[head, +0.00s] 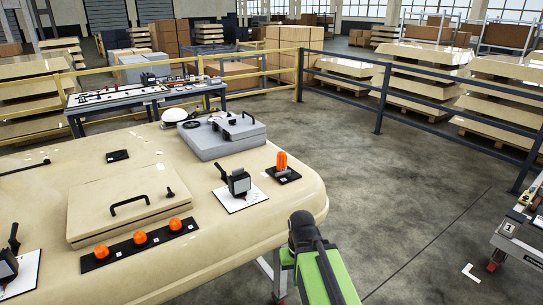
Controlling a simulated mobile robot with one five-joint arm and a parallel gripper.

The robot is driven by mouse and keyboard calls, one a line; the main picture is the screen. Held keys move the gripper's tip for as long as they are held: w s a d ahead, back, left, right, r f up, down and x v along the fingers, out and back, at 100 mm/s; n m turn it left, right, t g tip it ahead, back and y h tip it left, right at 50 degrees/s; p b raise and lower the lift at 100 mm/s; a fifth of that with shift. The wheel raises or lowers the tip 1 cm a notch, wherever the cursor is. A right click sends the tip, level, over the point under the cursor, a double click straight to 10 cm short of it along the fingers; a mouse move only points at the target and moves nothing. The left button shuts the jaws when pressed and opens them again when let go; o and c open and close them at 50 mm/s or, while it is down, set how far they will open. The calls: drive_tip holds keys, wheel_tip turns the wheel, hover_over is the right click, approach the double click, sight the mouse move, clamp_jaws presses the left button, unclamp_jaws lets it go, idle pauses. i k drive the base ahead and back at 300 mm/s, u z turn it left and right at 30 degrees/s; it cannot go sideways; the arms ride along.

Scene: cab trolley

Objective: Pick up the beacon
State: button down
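The beacon (281,160) is an upright orange cylinder on a flat black base near the right end of the beige cab panel (232,218). Nothing touches it from above. My green arm rises from the bottom of the head view, and its dark end is below and slightly right of the beacon, off the panel's rounded edge. It is apart from the beacon. The fingers cannot be made out, so I cannot tell whether my gripper is open or shut. No held thing shows.
A black lever unit (238,182) on a white plate stands just left of the beacon. A grey box (222,140) is behind it. Three orange knobs sit on a black strip (120,249). Another table (527,234) stands at the right; open floor (400,200) lies between.

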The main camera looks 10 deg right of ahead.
sight(281, 157)
drive_tip(key=z, duration=0.05)
drive_tip(key=i, duration=0.15)
drive_tip(key=z, duration=5.75)
drive_tip(key=i, duration=0.1)
drive_tip(key=z, duration=3.05)
drive_tip(key=k, duration=1.4)
drive_tip(key=z, duration=1.3)
drive_tip(key=i, duration=1.05)
drive_tip(key=u, duration=0.1)
